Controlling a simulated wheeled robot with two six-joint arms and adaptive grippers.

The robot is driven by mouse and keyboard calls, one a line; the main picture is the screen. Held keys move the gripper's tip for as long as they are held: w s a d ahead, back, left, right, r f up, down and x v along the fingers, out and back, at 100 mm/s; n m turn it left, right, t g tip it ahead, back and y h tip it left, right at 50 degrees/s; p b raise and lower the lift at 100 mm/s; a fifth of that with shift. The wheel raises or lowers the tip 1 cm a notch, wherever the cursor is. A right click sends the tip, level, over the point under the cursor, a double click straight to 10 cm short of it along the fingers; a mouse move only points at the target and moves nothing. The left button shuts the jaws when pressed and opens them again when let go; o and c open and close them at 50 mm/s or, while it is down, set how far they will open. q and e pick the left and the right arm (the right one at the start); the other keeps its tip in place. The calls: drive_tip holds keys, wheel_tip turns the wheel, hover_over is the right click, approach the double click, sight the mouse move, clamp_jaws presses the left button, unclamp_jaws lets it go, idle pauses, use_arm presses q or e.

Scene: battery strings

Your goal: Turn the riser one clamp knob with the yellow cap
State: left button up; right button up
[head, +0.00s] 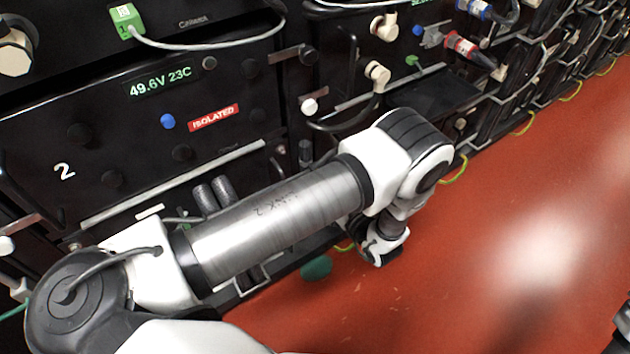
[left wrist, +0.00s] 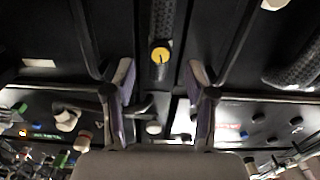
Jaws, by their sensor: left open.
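The yellow cap (left wrist: 161,55) shows in the left wrist view as a small round disc with a dark mark, at the end of a dark knob near a ribbed black conduit (left wrist: 163,18). My left gripper (left wrist: 160,88) is open, with one finger on each side of the cap's line and clear gaps to both. The cap appears beyond the fingertips, and I see no contact. In the head view my left arm reaches right and down along the rack front, and its fingers are hidden. The yellow cap is not visible there.
The black battery rack carries a module marked 2 with a red ISOLATED label (head: 213,117). Cream knobs (head: 378,73), handles and cables stick out from it. Another ribbed conduit (left wrist: 295,68) lies right in the wrist view. The red floor (head: 500,260) is open on the right.

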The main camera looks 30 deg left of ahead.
use_arm(q)
drive_tip(key=b+x, duration=0.2)
drive_tip(key=x, duration=0.2)
drive_tip(key=shift+w+a+b, duration=0.1)
drive_tip(key=shift+a+b, duration=0.25)
drive_tip(key=shift+b, duration=0.05)
use_arm(e)
wheel_tip(320, 180, down, 4)
drive_tip(key=shift+f, duration=0.25)
use_arm(q)
drive_tip(key=shift+c, duration=0.4)
clamp_jaws()
